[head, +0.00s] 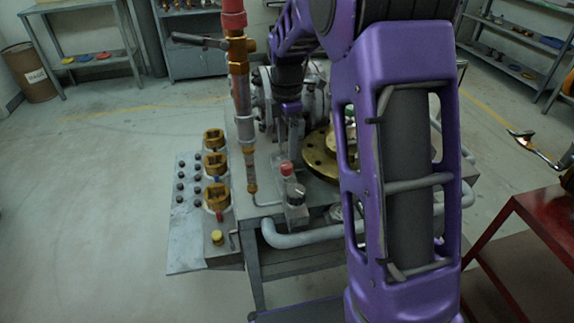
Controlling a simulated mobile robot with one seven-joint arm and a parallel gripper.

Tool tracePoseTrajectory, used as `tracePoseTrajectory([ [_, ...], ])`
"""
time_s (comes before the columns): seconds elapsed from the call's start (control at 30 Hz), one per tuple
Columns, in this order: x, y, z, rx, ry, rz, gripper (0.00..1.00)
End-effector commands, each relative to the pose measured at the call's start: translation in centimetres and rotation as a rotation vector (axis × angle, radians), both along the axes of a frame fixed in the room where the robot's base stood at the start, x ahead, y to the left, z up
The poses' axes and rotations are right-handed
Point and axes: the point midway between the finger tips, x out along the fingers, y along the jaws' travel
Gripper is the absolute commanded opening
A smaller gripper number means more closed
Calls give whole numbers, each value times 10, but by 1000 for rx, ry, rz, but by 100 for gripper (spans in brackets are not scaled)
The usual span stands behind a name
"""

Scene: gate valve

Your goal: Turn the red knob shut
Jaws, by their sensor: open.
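My purple arm rises across the right of the view and bends back down over the bench. My gripper (288,140) points down just above and behind the red knob, small and dark. It is open, and I see nothing between its fingers. Whether it touches the knob is hard to tell. My arm hides part of the bench to the right.
A copper pipe with a red top (233,20) and lever stands left of my gripper. A brass flange (322,155) lies to the right, partly behind my arm. Several brass fittings (215,165) line a panel at left. A red table (545,215) is at right. Open floor lies left.

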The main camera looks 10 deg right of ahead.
Motion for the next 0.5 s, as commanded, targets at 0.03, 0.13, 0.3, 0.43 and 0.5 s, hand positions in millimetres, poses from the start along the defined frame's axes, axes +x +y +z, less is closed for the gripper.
tracePoseTrajectory([
  [0.03, -1, 0, -14, 0, 6, 0, 72],
  [0.13, -1, 0, -34, -1, 4, 0, 72],
  [0.3, 0, 0, -57, -1, 2, 0, 72],
  [0.43, 0, 0, -67, 0, 1, 0, 72],
  [0.5, 0, 0, -69, 0, 1, 0, 72],
])
